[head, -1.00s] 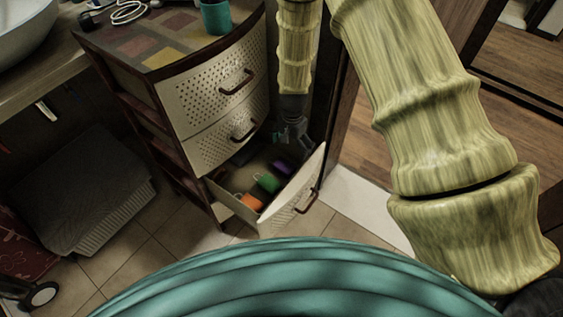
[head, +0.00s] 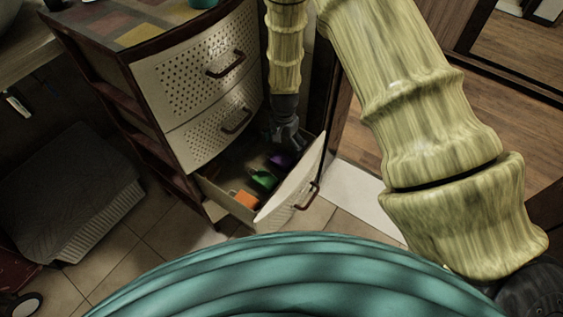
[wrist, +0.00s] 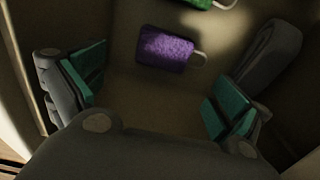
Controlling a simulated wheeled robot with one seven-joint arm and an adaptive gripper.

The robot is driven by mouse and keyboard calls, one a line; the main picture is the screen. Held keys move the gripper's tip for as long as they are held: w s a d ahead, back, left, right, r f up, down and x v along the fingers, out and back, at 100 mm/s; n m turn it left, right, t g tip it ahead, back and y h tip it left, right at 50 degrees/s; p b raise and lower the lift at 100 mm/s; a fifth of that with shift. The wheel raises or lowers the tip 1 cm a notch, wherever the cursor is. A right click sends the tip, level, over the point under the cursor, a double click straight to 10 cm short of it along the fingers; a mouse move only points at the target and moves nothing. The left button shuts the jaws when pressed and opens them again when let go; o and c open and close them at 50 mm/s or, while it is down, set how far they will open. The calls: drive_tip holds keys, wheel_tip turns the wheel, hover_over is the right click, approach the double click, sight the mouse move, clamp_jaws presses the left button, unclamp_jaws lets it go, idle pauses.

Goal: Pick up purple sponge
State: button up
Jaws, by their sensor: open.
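The purple sponge (wrist: 165,48) lies on the drawer floor in the wrist view, with a pale loop at its right end. It also shows in the head view (head: 280,160), just below my gripper. My gripper (wrist: 158,98) is open and empty, with teal pads on both fingers. In the wrist view the sponge lies beyond the fingertips, toward the top, between the two sides and apart from them. In the head view my gripper (head: 287,146) points down into the open bottom drawer (head: 238,208).
A green sponge (head: 263,180) and an orange sponge (head: 243,199) lie in the same drawer, nearer its front left. The drawer front (head: 292,195) and the closed drawers above (head: 205,145) bound the space. A dark wooden panel (head: 338,110) stands close right of my arm.

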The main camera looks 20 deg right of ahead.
sight(282, 159)
wheel_tip(282, 159, down, 4)
drive_tip(key=shift+r, duration=0.15)
drive_tip(key=shift+a+f+b, duration=0.2)
drive_tip(key=shift+f+b, duration=0.2)
drive_tip(key=shift+f, duration=0.95)
drive_tip(key=shift+a+f+b, duration=0.15)
drive_tip(key=shift+f+b, duration=0.2)
drive_tip(key=shift+f, duration=1)
drive_tip(key=shift+c, duration=0.2)
drive_tip(key=c, duration=0.7)
drive_tip(key=shift+o, duration=0.2)
